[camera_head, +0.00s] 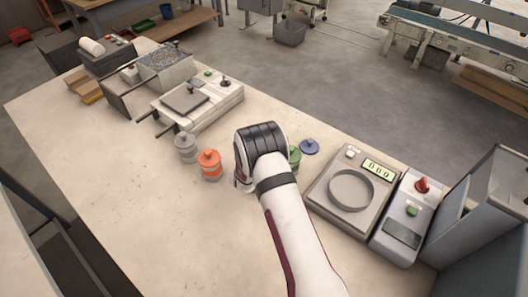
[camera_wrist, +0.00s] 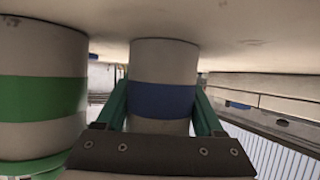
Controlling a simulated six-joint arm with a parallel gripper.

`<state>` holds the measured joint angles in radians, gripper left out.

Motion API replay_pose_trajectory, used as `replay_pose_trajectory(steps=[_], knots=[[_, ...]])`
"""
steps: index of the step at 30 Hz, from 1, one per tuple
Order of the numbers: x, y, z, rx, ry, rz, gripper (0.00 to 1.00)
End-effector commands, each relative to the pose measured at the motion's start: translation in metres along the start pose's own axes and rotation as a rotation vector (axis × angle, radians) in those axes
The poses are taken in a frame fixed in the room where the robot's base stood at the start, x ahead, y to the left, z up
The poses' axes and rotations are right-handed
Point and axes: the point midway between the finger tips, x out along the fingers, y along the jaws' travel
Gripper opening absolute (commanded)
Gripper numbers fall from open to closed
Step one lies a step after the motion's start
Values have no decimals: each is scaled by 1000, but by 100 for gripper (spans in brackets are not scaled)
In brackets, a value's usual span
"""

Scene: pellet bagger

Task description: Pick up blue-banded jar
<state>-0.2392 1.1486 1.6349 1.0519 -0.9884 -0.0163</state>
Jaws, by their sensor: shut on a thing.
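The wrist view is upside down, with the tabletop along its top edge. In it the blue-banded jar (camera_wrist: 162,98), a pale cylinder with a dark blue band, stands between the two green fingers of my gripper (camera_wrist: 161,101). The fingers are shut on its sides at about band height. The jar looks upright; I cannot tell whether its base touches the table. Its lid end is hidden behind the gripper's dark body. In the head view my own arm hides the held jar and the fingers.
A green-banded jar (camera_wrist: 42,90) stands close beside the held one. An orange jar (camera_head: 210,165) and a grey jar (camera_head: 186,148) stand left of my arm. A blue knobbed lid (camera_head: 309,147) and a scale (camera_head: 350,190) are to the right. The front-left tabletop is clear.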

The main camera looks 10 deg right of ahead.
Motion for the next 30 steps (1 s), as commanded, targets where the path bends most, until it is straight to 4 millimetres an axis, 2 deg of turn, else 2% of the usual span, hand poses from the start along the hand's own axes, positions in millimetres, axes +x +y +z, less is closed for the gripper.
replay_pose_trajectory(steps=[8,10,18,24,30], knots=[[0,0,-2,1,2,-1,0],[-3,0,-8,2,3,-1,0],[-32,-1,-69,3,6,-2,0],[-49,0,-104,3,6,0,0],[-60,0,-126,2,3,-1,0]])
